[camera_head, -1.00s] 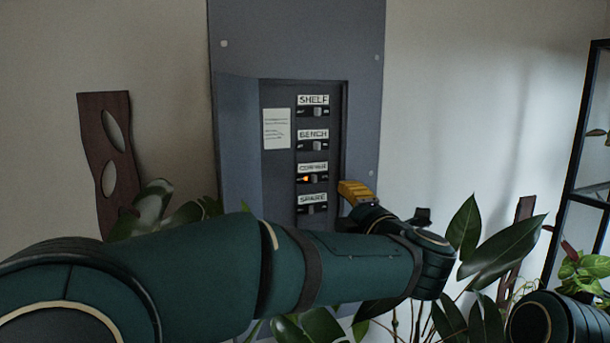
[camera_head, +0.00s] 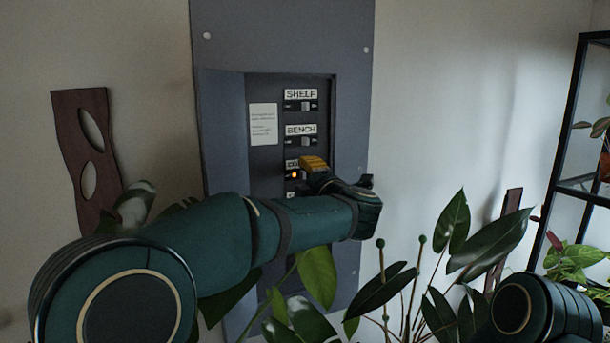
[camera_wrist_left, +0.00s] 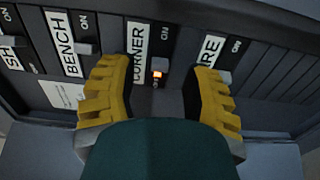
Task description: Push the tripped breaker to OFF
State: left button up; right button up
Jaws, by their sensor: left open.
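The breaker panel (camera_head: 352,190) is grey and stands against the wall, with a recess of labelled breakers. The CORNER breaker has a lit orange lamp (camera_head: 294,175), which also shows in the wrist view (camera_wrist_left: 157,74) below its CORNER label (camera_wrist_left: 138,55). My left gripper (camera_head: 313,163) is in front of the CORNER row and covers much of it in the head view. In the wrist view its yellow fingers (camera_wrist_left: 158,68) are apart, one on each side of the CORNER row, with nothing held. I cannot tell whether they touch the panel. My right gripper is out of view.
The SHELF (camera_head: 300,94) and BENCH (camera_head: 300,129) rows sit above; the SPARE row is mostly hidden. A paper note (camera_head: 263,124) is left of the rows. Leafy plants (camera_head: 385,290) stand below and right. A black shelf (camera_head: 575,185) is at far right.

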pick_arm(q)
jog(key=shift+x, duration=0.85)
jog(key=shift+o, duration=0.2)
grip_shut()
jog(key=shift+a+f+m+t+h+b, duration=0.1)
jog(key=shift+a+m+t+h+b, duration=0.2)
jog(key=shift+m+h+b, duration=0.65)
jog(key=shift+m+h, duration=0.15)
jog(key=shift+h, duration=0.5)
jog(key=shift+s+t+h, duration=0.1)
jog(key=shift+t+h, duration=0.2)
jog(key=shift+m, duration=0.3)
